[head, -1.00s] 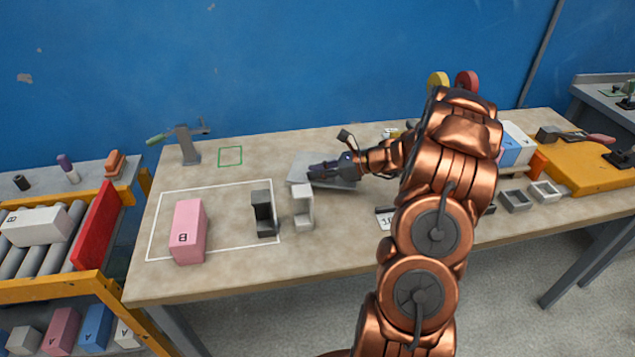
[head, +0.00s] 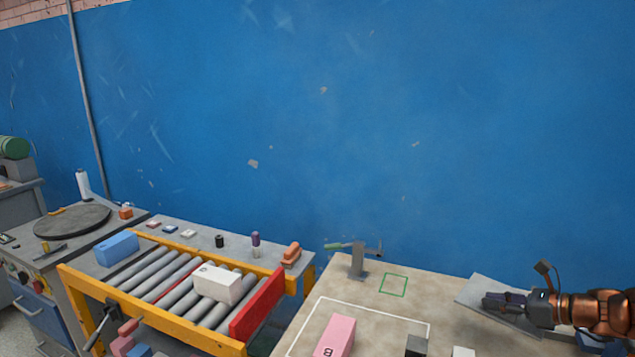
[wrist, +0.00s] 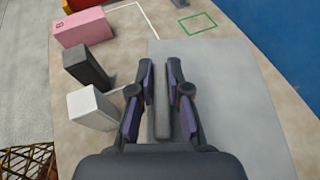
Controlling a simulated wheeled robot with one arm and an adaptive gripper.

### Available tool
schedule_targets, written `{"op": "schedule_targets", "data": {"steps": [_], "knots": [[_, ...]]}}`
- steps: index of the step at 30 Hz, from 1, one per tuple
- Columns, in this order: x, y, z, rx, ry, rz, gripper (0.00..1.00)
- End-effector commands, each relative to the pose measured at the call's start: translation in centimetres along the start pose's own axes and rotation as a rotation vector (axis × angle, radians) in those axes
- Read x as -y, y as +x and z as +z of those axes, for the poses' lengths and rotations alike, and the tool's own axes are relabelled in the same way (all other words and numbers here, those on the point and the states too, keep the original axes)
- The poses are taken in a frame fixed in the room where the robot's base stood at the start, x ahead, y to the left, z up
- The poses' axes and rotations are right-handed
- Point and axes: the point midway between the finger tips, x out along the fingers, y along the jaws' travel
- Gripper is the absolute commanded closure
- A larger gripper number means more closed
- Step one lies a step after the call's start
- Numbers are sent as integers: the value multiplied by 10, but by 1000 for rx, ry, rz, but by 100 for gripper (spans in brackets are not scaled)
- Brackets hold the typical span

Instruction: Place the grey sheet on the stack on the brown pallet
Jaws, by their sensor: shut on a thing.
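The grey sheet (head: 478,288) is at the right of the head view, by the bench's back edge. It is a flat light grey panel, and the wrist view shows it larger (wrist: 235,95), with a raised grey bar (wrist: 161,105) along it. My gripper (head: 490,301) is over the sheet, and in the wrist view its fingers (wrist: 161,70) are shut on that bar from both sides. I cannot tell whether the sheet touches the bench top. No brown pallet or stack on one shows in the current views.
Beside the sheet stand a white block (wrist: 92,108), a dark block (wrist: 88,68) and a pink block (head: 335,336). A small vise (head: 358,262) and a green square outline (head: 393,285) are at the back. A roller conveyor (head: 165,277) lies left of the bench.

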Motion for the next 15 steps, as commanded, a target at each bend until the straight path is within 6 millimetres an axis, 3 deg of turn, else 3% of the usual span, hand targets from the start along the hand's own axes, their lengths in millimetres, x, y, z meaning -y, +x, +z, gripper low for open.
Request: {"op": "schedule_targets", "data": {"steps": [1,8,15], "knots": [[0,-6,15,2,-3,-2,100],[-3,33,46,-1,6,-27,100],[-15,79,94,-2,27,-79,100]]}}
